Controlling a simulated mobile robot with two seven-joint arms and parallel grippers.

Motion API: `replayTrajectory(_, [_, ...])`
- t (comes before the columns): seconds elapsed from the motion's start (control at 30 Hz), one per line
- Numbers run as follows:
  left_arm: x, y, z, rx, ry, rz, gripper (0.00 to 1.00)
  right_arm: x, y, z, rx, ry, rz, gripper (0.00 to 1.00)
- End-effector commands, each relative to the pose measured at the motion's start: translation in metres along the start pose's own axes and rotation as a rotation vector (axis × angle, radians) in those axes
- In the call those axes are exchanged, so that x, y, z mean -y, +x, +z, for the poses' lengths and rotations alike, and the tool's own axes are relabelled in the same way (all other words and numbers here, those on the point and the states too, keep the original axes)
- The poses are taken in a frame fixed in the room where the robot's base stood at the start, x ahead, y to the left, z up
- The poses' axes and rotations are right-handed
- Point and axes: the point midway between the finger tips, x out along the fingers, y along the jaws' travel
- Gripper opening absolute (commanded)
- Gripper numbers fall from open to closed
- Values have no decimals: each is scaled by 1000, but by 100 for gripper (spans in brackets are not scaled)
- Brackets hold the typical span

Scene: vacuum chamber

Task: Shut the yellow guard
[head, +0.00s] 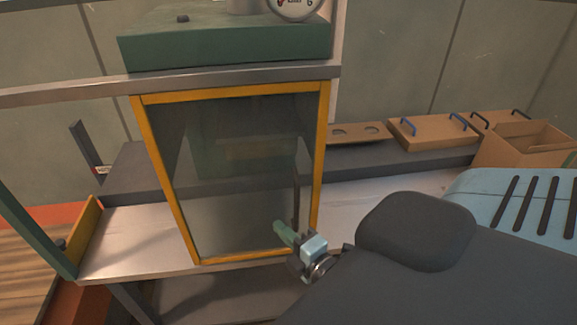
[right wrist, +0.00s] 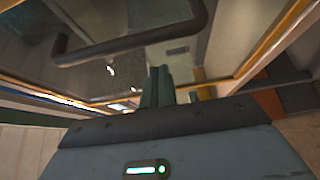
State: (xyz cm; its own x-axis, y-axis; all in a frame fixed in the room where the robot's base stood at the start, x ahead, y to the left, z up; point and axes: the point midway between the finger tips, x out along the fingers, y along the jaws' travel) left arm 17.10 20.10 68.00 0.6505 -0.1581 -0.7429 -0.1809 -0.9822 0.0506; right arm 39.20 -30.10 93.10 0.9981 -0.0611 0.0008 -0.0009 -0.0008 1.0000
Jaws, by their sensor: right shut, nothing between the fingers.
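The yellow guard (head: 235,190) is a dark see-through pane in a yellow frame, below a grey beam in the head view. Its lower edge is close to the front edge of the pale worktop. I cannot tell whether it is fully closed. A dark bar handle (head: 296,196) runs upright near its right side; it also crosses the upper part of the right wrist view (right wrist: 130,42). My right gripper (head: 284,232) is shut and empty, its green fingertips in front of the pane's lower right, near the handle's lower end. Contact is unclear. My left gripper is out of view.
A green block (head: 225,42) with a gauge (head: 296,6) sits above the beam. To the right, on a dark ledge, stand a tray with holes (head: 358,134), a lidded box with blue handles (head: 433,132) and an open cardboard box (head: 525,146). A green post (head: 35,235) stands at left.

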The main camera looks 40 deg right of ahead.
Motion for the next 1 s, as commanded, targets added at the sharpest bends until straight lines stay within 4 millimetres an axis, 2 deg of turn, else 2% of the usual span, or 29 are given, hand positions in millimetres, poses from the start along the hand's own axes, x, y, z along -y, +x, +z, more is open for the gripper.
replayTrajectory(0.1, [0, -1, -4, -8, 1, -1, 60, -2, 5, 0, -1, 0, 3, 0])
replayTrajectory(0.2, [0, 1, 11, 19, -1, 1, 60, 5, -17, 0, 0, 2, -9, 0])
replayTrajectory(0.4, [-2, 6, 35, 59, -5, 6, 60, 6, -55, 0, 2, 2, -12, 0])
replayTrajectory(0.6, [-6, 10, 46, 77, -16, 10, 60, 4, -82, 0, 0, 1, -7, 0])
replayTrajectory(0.8, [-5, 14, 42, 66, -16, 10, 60, 2, -95, 0, -1, 0, -3, 0])
replayTrajectory(1.0, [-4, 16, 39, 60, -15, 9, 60, 0, -96, 0, -2, -1, 1, 0])
